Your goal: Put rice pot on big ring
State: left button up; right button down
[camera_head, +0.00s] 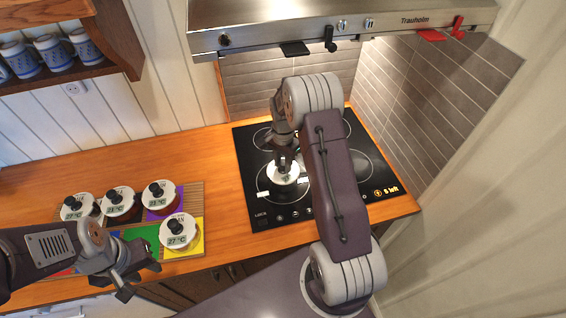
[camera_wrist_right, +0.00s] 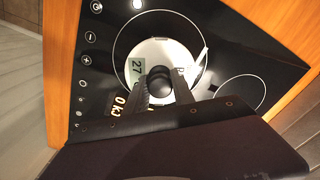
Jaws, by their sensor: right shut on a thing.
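A small pot with a white lid (camera_head: 283,177) is at the front-left ring (camera_head: 262,190) of the black cooktop. It also shows inside a large ring in the right wrist view (camera_wrist_right: 157,48). A display reading 27 is on its lid; the fingers partly hide its label, so I cannot read the name. My right gripper (camera_head: 284,160) points down and is shut on the lid's black knob (camera_wrist_right: 159,82). I cannot tell whether the pot's base touches the glass. My left gripper (camera_head: 137,276) is open and empty near the counter's front edge.
Several similar pots, including one on a yellow square (camera_head: 178,232), stand on a coloured board (camera_head: 191,190) at the left. A smaller ring (camera_wrist_right: 241,93) lies beside the large one. The range hood (camera_head: 290,27) hangs above the cooktop.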

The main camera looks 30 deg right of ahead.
jog(key=shift+f, duration=0.15)
jog(key=c, duration=1.1)
grip_release()
jog(key=shift+s, duration=0.1)
jog(key=shift+r, duration=0.25)
notch_tip(320, 180, up, 8)
jog(key=shift+f+b, duration=0.25)
jog(key=shift+b, duration=0.35)
